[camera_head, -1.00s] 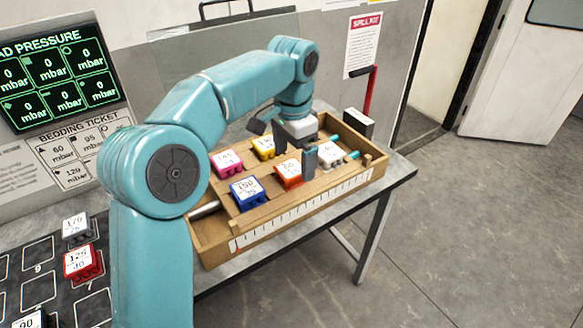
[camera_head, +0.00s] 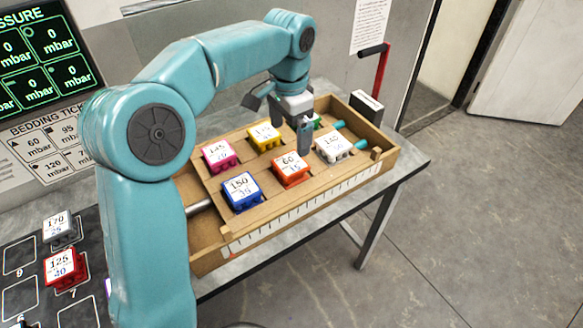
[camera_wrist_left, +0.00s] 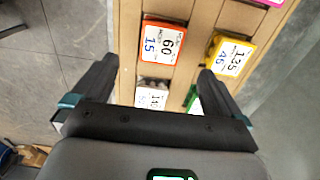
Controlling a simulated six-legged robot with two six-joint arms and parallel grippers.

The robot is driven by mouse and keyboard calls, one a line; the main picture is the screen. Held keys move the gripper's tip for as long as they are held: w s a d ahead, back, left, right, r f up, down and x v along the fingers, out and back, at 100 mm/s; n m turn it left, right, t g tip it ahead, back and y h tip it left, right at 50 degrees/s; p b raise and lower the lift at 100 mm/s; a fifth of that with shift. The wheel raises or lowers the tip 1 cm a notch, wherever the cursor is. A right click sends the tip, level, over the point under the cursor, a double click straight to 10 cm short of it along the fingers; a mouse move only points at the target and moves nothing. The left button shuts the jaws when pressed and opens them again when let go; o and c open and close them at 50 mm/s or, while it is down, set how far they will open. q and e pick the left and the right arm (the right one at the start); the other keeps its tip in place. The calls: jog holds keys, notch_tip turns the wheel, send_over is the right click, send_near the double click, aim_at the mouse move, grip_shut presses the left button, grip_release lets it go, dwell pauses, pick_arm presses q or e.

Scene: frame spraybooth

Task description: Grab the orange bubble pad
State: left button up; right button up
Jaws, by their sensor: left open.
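The orange pad (camera_head: 290,168), with a white label marked 60, sits in the wooden tray (camera_head: 230,235), between the blue pad and the white pad. My left gripper (camera_head: 283,118) is open and empty above the tray, on the far side of the orange pad. One finger hangs just behind the orange pad in the head view; I cannot tell its exact height. My right gripper is not in view.
Blue (camera_head: 243,192), pink (camera_head: 219,155), yellow (camera_head: 264,137) and white (camera_head: 333,147) pads share the tray. A green one is mostly hidden behind my finger. A dark board (camera_head: 20,258) with more pads is at left.

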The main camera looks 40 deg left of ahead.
pick_arm(q)
send_over(291, 163)
jog(key=f, duration=0.5)
jog(key=shift+s+a, duration=0.15)
jog(key=shift+s, duration=0.1)
jog(key=shift+w+f, duration=0.1)
jog(key=shift+f, duration=0.1)
jog(key=shift+d+f, duration=0.2)
jog(key=shift+f, duration=0.05)
jog(key=f, duration=0.4)
jog(key=shift+w+f, duration=0.2)
jog(key=shift+f, duration=0.15)
jog(key=shift+s+r, duration=0.1)
jog(key=shift+s, duration=0.05)
jog(key=shift+s+a, duration=0.1)
jog(key=shift+c, duration=0.9)
jog(key=c, duration=0.9)
